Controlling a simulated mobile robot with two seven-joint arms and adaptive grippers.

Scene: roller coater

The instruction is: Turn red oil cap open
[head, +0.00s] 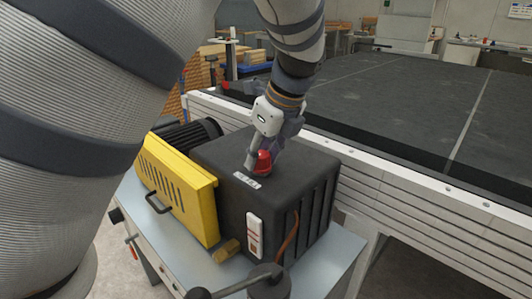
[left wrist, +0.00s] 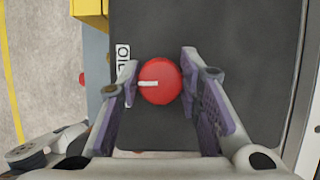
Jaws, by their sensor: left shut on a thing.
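The red oil cap (head: 263,160) sits on top of the black machine housing (head: 300,158). In the left wrist view the cap (left wrist: 160,85) is round, with a white line on it pointing left to the "OIL" label (left wrist: 122,68). My left gripper (head: 262,158) comes down from above with a finger on each side of the cap. In the left wrist view its fingers (left wrist: 160,83) are closed on the cap's sides. The fingers partly hide the cap in the head view. My right gripper is not in view.
A yellow guard (head: 185,190) with a black handle stands left of the housing. A large dark flat table (head: 400,100) with a metal edge lies behind and to the right.

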